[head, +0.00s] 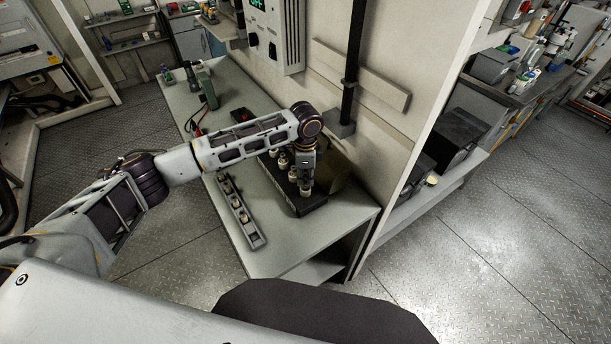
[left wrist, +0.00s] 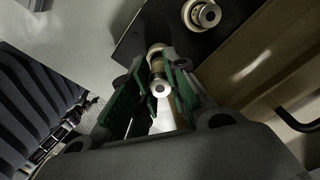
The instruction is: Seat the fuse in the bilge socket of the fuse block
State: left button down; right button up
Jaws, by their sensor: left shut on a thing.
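The black fuse block (head: 312,208) lies on the bench by the wall, with several pale, metal-capped fuses standing along it. My left gripper (head: 305,181) points down over the block's near part. In the left wrist view the green-padded fingers of the left gripper (left wrist: 157,88) are shut around a fuse (left wrist: 160,89) with a round metal end. The black block (left wrist: 150,28) lies beyond the fingertips, and another capped fuse (left wrist: 205,15) stands on it. I cannot tell how deep the held fuse sits, and no socket label is readable. My right gripper is not in view.
A narrow grey rack (head: 254,240) with several pale fuses lies left of the block. A meter with red and black leads (head: 206,90) stands farther back. A control box (head: 275,32) and a black vertical pipe (head: 352,70) are on the wall. The bench's near left corner is clear.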

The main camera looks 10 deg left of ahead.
aim_at(306, 175)
pick_arm(q)
jog(key=shift+p, duration=0.6)
dwell(0.8)
jog(key=shift+f, duration=1.75)
dwell(1.6)
jog(key=c, duration=1.3)
grip_release()
jog(key=shift+r, duration=5.95)
